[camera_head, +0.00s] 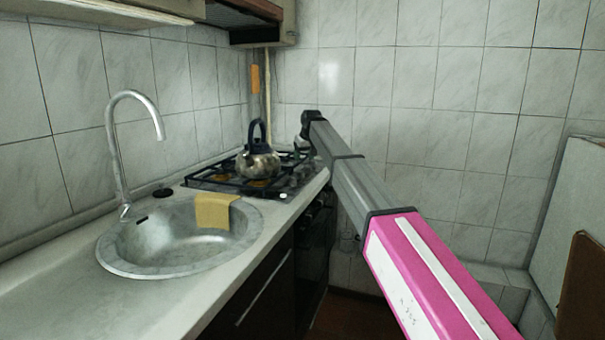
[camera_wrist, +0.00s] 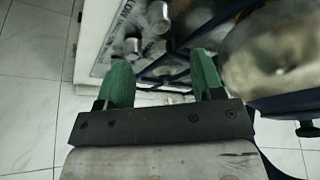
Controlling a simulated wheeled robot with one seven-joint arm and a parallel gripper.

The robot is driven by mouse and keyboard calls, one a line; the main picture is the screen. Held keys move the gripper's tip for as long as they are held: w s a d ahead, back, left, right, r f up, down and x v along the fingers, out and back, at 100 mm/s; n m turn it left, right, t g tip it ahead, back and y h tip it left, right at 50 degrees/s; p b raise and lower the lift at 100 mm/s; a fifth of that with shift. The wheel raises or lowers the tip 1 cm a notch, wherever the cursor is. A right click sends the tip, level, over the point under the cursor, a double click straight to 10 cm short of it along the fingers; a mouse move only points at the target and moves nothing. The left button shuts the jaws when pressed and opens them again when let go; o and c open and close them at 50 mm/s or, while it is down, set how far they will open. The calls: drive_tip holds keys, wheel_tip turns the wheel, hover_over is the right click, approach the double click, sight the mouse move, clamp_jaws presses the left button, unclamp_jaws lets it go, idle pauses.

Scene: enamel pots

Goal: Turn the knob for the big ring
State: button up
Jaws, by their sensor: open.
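The hob (camera_head: 225,185) stands at the far end of the counter in the head view, with dark grates. In the wrist view, metal knobs show on its panel: one knob (camera_wrist: 160,15) at the top and another knob (camera_wrist: 133,45) just below it. I cannot tell which belongs to the big ring. My gripper (camera_wrist: 162,75) has two green fingertips spread apart with nothing held between them. Its tips reach toward the hob's panel, just below the lower knob in the picture. In the head view my gripper (camera_head: 304,138) is small, beside the hob's right side.
A steel kettle (camera_head: 258,163) stands on the hob; its body (camera_wrist: 275,50) is close to the right fingertip in the wrist view. A sink (camera_head: 180,240) with a yellow cloth (camera_head: 214,211) and a tap (camera_head: 120,150) is nearer. The tiled wall (camera_head: 400,80) lies behind.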

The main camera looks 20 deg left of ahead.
sight(301, 172)
drive_tip(key=x, duration=0.9)
drive_tip(key=shift+w+f, duration=0.1)
drive_tip(key=shift+f, duration=0.3)
